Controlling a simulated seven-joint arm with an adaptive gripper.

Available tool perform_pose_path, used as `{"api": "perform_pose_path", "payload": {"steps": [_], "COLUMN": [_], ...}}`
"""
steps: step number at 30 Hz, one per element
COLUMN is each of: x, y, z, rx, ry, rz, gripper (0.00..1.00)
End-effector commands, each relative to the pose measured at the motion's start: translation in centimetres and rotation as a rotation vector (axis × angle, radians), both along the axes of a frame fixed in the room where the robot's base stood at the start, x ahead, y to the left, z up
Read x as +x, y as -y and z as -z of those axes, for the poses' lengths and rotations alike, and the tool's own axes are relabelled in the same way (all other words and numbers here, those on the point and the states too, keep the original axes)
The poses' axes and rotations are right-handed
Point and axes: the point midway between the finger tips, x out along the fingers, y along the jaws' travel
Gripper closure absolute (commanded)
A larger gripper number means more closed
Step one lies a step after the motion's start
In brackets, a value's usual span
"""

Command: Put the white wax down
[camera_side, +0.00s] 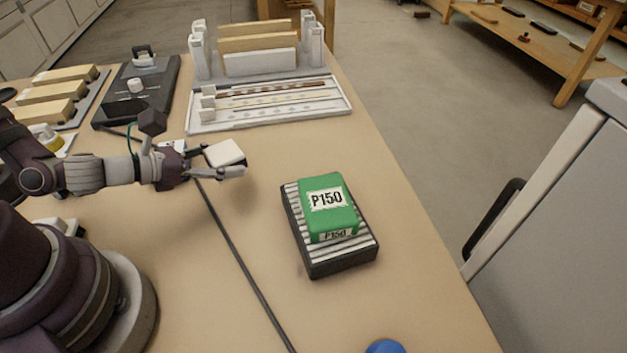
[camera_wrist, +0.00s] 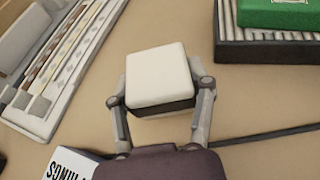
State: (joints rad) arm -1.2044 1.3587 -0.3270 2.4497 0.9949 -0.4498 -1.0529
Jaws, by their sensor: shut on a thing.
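The white wax (camera_side: 225,152) is a small block with a white top and darker lower sides. My gripper (camera_side: 232,165) is shut on it, with one finger on either side. In the side view the block appears held above the tan bench, left of the green block. The wrist view shows the white wax (camera_wrist: 160,76) between the two fingers of my gripper (camera_wrist: 162,92). Its underside is hidden, so the exact gap to the bench cannot be told.
A green P150 block (camera_side: 328,205) sits on a ridged dark tray (camera_side: 345,262) to the right. A white slotted rack (camera_side: 270,122) stands behind. A dark cable (camera_side: 240,258) crosses the bench. A blue round thing (camera_side: 385,346) is at the front edge. Bare bench surrounds the cable.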

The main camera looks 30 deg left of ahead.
Motion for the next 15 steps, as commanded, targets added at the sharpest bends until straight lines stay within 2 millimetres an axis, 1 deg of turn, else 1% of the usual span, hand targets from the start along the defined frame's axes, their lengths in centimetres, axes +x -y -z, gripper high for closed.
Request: {"api": "perform_pose_path", "payload": {"steps": [1, 3, 6, 9, 12, 15], "x": [1.8, 4.3, 7.7, 10.4, 12.1, 13.1], "y": [0.1, 0.2, 0.2, 0.2, 0.3, 0.3], "z": [0.1, 0.3, 0.6, 0.8, 1.1, 1.2], "rx": [0.013, 0.013, 0.009, 0.007, 0.003, 0.002], "ry": [0.011, 0.013, 0.011, 0.009, 0.005, 0.004], "rz": [0.011, 0.011, 0.011, 0.007, 0.006, 0.006], "gripper": [0.84, 0.84, 0.84, 0.84, 0.84, 0.84]}}
